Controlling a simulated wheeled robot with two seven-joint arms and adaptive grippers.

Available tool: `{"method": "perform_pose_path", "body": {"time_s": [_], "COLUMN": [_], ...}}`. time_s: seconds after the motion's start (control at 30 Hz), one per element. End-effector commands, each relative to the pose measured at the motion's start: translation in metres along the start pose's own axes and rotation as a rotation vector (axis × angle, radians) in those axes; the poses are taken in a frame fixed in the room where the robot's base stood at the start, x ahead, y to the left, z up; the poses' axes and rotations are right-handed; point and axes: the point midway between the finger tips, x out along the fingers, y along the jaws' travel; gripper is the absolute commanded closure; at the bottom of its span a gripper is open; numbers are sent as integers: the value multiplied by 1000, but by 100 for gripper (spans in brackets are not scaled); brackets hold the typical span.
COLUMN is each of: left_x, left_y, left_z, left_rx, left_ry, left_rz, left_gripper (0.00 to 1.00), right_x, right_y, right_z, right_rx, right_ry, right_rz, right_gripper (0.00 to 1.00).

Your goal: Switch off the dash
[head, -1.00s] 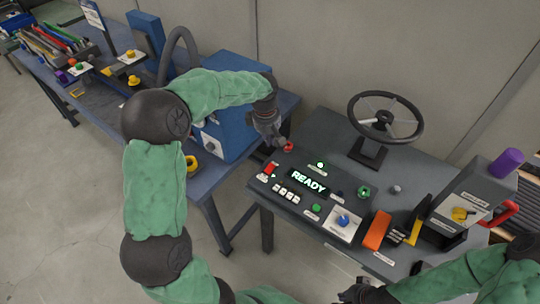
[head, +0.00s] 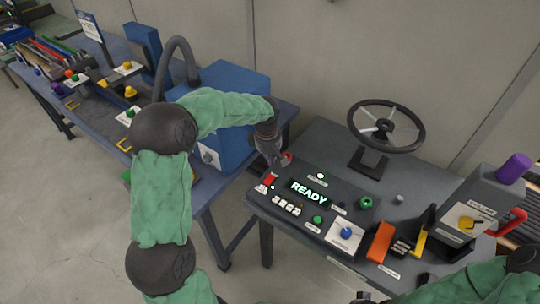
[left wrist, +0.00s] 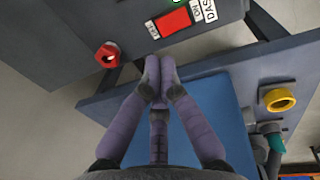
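The dash panel (head: 330,205) on the grey table has a lit READY display (head: 309,192). A red rocker switch (head: 269,180) is at its left end. In the left wrist view the red switch (left wrist: 174,22) has ON and OFF labels and a partly cut-off DASH label. My left gripper (head: 281,163) is just behind the switch, beside a red round knob (head: 288,156). In the left wrist view its fingertips (left wrist: 158,75) are together with nothing visible between them, apart from the switch and the red knob (left wrist: 107,55). My right gripper is mostly cut off at the bottom edge.
A steering wheel (head: 386,126) stands behind the panel. A blue box (head: 235,95) on the left bench is close to my left arm.

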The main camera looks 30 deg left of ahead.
Motion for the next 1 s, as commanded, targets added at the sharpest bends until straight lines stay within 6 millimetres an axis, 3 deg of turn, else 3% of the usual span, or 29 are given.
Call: {"method": "perform_pose_path", "body": {"time_s": [0.03,0.2,0.4,0.6,1.0], "left_x": [14,44,72,83,86], "left_y": [-1,0,0,0,1], "left_z": [0,0,0,0,0], "left_rx": [0,1,0,0,0], "left_ry": [-1,-1,0,0,0], "left_rz": [-2,-2,-1,1,1], "left_gripper": [100,100,100,100,100], "right_x": [5,13,22,25,26], "right_y": [2,5,8,9,9], "right_z": [0,0,-1,-1,-1], "right_rx": [0,0,0,0,0], "right_ry": [0,0,0,0,0], "right_rz": [0,0,0,0,0], "right_gripper": [100,100,100,100,100]}}
